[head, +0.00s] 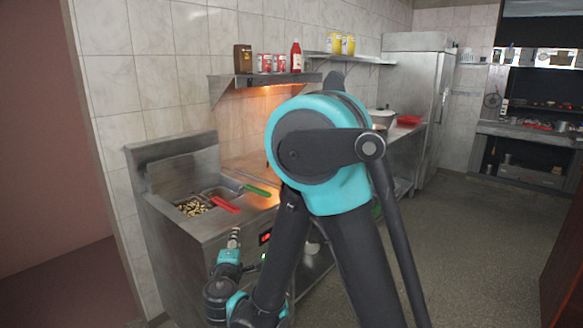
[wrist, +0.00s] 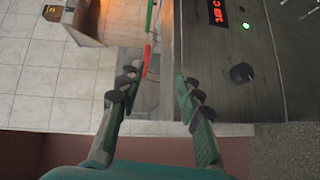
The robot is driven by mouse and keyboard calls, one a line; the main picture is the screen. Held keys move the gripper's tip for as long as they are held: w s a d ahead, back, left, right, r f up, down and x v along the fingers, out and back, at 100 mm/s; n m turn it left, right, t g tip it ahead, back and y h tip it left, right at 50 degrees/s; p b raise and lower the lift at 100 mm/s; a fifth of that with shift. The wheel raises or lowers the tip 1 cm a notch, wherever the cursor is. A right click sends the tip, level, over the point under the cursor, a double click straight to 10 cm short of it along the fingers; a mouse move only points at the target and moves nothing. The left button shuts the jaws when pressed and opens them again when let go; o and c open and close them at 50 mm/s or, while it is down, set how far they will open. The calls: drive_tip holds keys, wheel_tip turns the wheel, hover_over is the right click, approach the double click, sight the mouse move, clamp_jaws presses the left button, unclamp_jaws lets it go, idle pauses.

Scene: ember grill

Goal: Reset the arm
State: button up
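My arm, black and teal, fills the middle of the head view and bends down to the lower left. The end of it, my gripper (head: 234,238), is small there, in front of the steel fryer (head: 190,228). In the wrist view my gripper (wrist: 154,82) has its two dark green fingers spread apart with nothing between them. The fryer's front panel, with a red display (wrist: 217,12) and a black knob (wrist: 241,73), lies to the right of the fingers. A red handle (wrist: 146,60) shows beyond the gap, apart from the fingers.
The fryer holds a basket of food pieces (head: 193,208) with a red handle and another basket with a green handle (head: 257,190). A wall shelf (head: 262,78) bears bottles and cans. A steel fridge (head: 412,95) stands behind. The floor (head: 460,240) at right is clear.

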drive_tip(key=d+f+m+g+h, duration=0.2)
drive_tip(key=d+m, duration=0.1)
drive_tip(key=d, duration=0.5)
drive_tip(key=w+d+f+m+g+h, duration=0.1)
drive_tip(key=d+f+m+g, duration=0.15)
drive_tip(key=d, duration=0.65)
drive_tip(key=d+f+m+g+h, duration=0.1)
drive_tip(key=d+m+g+h, duration=0.15)
drive_tip(key=d, duration=0.55)
drive_tip(key=s+d+f+m+g+y, duration=0.2)
drive_tip(key=s+d+f+m, duration=0.1)
drive_tip(key=s+d+m, duration=0.2)
drive_tip(key=s+d+f+m+g+y, duration=0.2)
drive_tip(key=s+d+m, duration=0.3)
drive_tip(key=s, duration=0.5)
drive_tip(key=shift+d+f+g, duration=0.35)
drive_tip(key=shift+f+g, duration=0.25)
drive_tip(key=shift+g, duration=0.2)
drive_tip(key=shift+w+a, duration=0.1)
